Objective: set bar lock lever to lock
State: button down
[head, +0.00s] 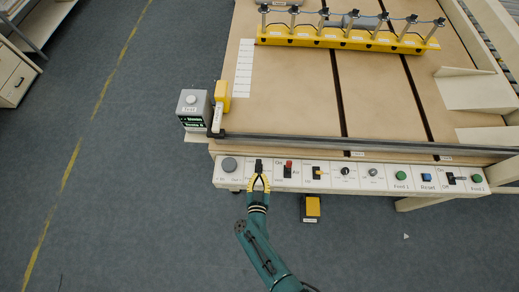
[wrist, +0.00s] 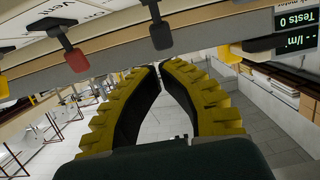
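No label reading bar lock is legible. On the white control strip (head: 236,180), a dark lever (head: 258,163) is directly beyond my gripper's tips, between a round grey knob (head: 229,165) and a red lever (head: 289,165). In the wrist view this dark lever (wrist: 160,34) hangs just above the fingertips in the picture, apart from them, and the red lever (wrist: 76,59) is to its left. A yellow-tipped lever (head: 318,173) is further right on the strip. My gripper (head: 259,178) has yellow ribbed fingers; its tips (wrist: 159,68) meet or nearly meet, with nothing between them.
Rotary knobs, green buttons (head: 401,176), a blue button (head: 427,177) and a black switch (head: 451,178) line the strip to the right. A metal bar (head: 300,140) runs behind it. A grey test box (head: 193,106) stands at the left corner. Floor in front is mostly free.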

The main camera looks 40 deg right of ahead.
jog(key=p+v, duration=0.2)
jog(key=v, duration=0.5)
jog(key=shift+s+a+r, duration=0.15)
jog(key=shift+s+r, duration=0.1)
jog(key=shift+r, duration=0.2)
jog(key=shift+p, duration=0.3)
